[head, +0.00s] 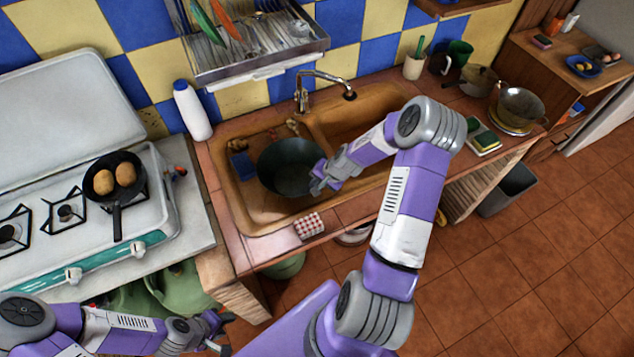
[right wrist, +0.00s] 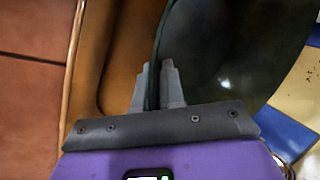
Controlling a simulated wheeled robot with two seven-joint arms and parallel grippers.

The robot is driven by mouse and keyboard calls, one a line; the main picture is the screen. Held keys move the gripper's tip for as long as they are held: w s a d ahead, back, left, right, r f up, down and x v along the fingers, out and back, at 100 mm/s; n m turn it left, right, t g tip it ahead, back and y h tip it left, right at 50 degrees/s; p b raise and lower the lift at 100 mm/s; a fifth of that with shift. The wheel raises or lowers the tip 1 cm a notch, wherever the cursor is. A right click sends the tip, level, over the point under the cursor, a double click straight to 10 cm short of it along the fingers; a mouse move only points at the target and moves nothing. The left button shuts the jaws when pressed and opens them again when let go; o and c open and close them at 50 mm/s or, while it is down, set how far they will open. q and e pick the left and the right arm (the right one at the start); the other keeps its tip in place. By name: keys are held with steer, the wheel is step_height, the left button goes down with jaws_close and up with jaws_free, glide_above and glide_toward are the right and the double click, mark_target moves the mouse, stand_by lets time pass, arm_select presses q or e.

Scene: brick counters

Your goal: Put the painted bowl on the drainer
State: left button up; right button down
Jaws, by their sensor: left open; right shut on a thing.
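A large dark green bowl (head: 285,165) is over the left basin of the sink; no painted pattern shows on it. My right gripper (head: 322,182) is shut on its rim at the right side. In the right wrist view the two fingers (right wrist: 158,88) pinch the rim of the bowl (right wrist: 225,50), one on each side. I cannot tell whether the bowl touches the sink bottom. The drainer (head: 255,68) is a metal rack on the wall above the sink, holding plates and utensils. My left gripper (head: 222,330) is open and empty, low in front of the stove counter.
The faucet (head: 310,90) stands behind the sink (head: 240,225), near the bowl. A white bottle (head: 192,110) stands left of it. A blue sponge (head: 242,165) is in the basin, and a checked cloth (head: 309,225) lies on the front edge.

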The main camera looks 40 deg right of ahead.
steer(key=shift+f, duration=0.15)
steer(key=c, duration=1.2)
jaws_free()
steer(key=shift+c, duration=0.2)
steer(key=shift+d+r, duration=0.1)
steer(key=shift+r, duration=0.25)
steer(key=v, duration=1.1)
steer(key=shift+s+r+p, duration=0.2)
steer(key=shift+r+p, duration=0.1)
steer(key=shift+p, duration=0.05)
